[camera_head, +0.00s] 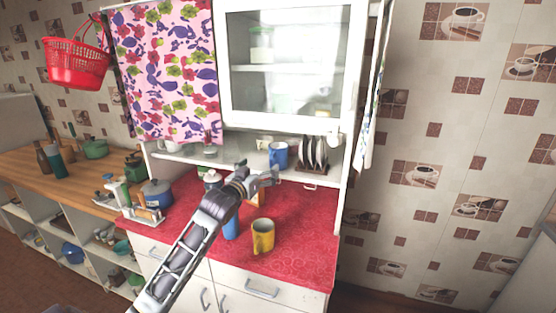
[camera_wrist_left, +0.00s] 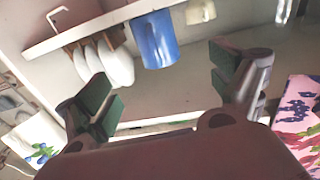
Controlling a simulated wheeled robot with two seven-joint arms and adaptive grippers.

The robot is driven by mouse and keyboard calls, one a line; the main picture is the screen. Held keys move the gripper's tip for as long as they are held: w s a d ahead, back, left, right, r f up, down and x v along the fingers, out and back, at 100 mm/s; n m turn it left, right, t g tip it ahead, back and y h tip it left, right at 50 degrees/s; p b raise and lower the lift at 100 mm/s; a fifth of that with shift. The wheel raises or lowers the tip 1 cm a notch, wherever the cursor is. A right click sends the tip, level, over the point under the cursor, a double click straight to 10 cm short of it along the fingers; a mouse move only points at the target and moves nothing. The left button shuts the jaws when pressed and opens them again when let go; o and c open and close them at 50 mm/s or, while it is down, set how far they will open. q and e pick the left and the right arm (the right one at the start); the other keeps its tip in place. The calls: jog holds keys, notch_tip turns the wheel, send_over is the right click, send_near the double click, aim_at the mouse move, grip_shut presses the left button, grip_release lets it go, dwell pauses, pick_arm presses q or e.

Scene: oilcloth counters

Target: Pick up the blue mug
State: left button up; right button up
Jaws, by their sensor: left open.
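The blue mug (camera_head: 278,155) stands on the white shelf (camera_head: 185,155) under the glass-door cabinet, just left of the plate rack. It also shows in the left wrist view (camera_wrist_left: 155,40), where the picture is turned upside down. My left gripper (camera_head: 268,177) is open and empty, just in front of and below the mug in the head view. In the left wrist view its two dark green finger pads (camera_wrist_left: 165,85) are spread wide, with the mug beyond the gap between them, apart from both. My right gripper is in neither view.
White plates stand in a rack (camera_head: 313,155) right of the mug, and a pale cup (camera_head: 264,142) is to its left. A yellow mug (camera_head: 263,236) and a blue item (camera_head: 231,228) stand on the red counter (camera_head: 300,245). The counter's right part is clear.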

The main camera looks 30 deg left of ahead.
aim_at(274, 158)
pick_arm(q)
jog(key=shift+w+a+p, duration=0.2)
jog(key=shift+w, duration=1.1)
jog(key=shift+w+a+p, duration=0.25)
jog(key=shift+w, duration=1.05)
jog(key=shift+w+a+p, duration=0.2)
jog(key=shift+w, duration=1.1)
jog(key=shift+w, duration=0.2)
jog(key=shift+w, duration=0.15)
jog(key=shift+w+f+p, duration=0.15)
jog(key=shift+w+p, duration=0.3)
jog(key=shift+w, duration=0.5)
jog(key=shift+w+a+f, duration=0.1)
jog(key=shift+w, duration=0.6)
jog(key=shift+w+a+f, duration=0.1)
jog(key=shift+w, duration=0.55)
